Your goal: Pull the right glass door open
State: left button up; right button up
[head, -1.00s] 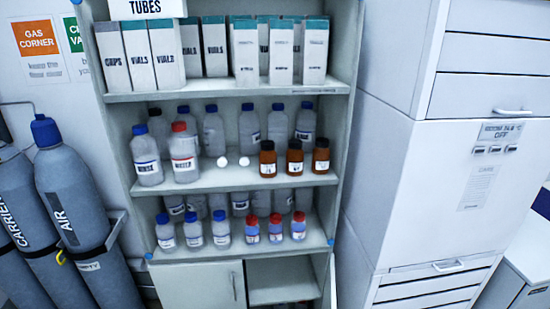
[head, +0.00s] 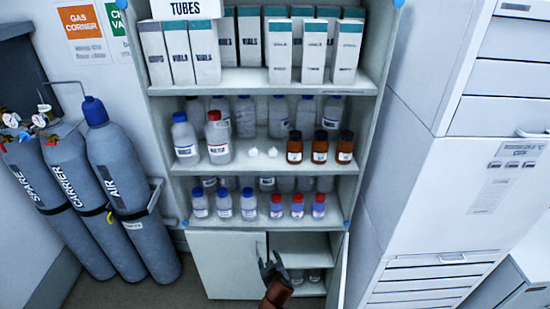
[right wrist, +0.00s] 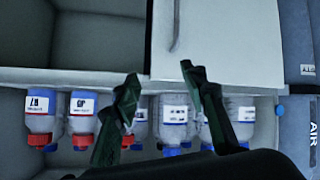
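No glass pane can be made out in front of the cabinet's upper shelves (head: 240,82). Below them, the left lower door (head: 222,262) is white, opaque and closed, with a slim handle (right wrist: 176,28) that shows in the right wrist view. The right lower compartment (head: 300,243) is open; a white door panel (head: 341,275) stands nearly edge-on at its right side. My right gripper (head: 270,264) is in front of the lower cabinet, near the left door's handle. In the right wrist view its fingers (right wrist: 165,95) are apart with nothing held. My left gripper is out of view.
Bottles and vial boxes (head: 281,50) fill the shelves. Gas cylinders (head: 122,170) stand at the left. A tall white unit (head: 425,195) stands close at the right. Some floor (head: 165,297) shows at the lower left.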

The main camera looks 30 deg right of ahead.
jog(key=w+d+r+m+t+h+p, duration=0.1)
jog(key=w+r+m+t+h+p, duration=0.2)
jog(key=r, duration=1.9)
jog(key=m+t+h+p, duration=0.1)
jog(key=m+h+p, duration=0.2)
jog(key=p, duration=0.2)
send_near(273, 153)
jog(key=p+x, duration=0.1)
jog(key=x, duration=0.7)
jog(key=shift+w+d+p, duration=0.15)
jog(key=shift+p, duration=0.2)
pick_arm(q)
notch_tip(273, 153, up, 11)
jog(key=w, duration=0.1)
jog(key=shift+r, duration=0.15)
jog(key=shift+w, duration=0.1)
pick_arm(e)
jog(key=shift+c, duration=0.5)
jog(key=shift+t+y, duration=0.3)
grip_shut()
